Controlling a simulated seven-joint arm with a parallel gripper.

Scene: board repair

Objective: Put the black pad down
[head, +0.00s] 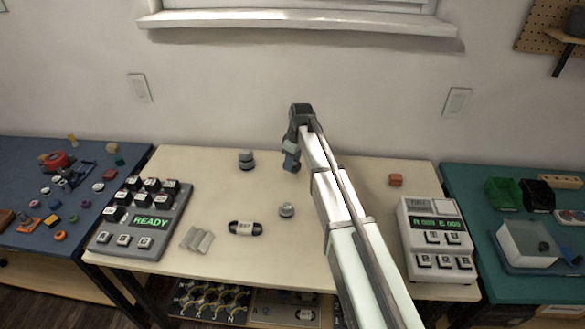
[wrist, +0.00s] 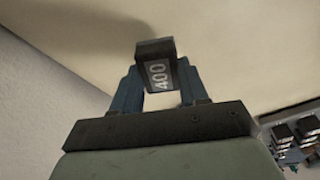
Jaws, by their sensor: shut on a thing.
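My gripper (head: 291,160) is over the back middle of the light table (head: 350,170), short of the wall. In the wrist view its two blue fingers are shut on the black pad (wrist: 152,49), a dark block with a white "400" on the side facing the camera. The pale table surface (wrist: 240,50) lies beyond the pad. Whether the pad touches the table I cannot tell. In the head view the pad is too small and covered to make out clearly.

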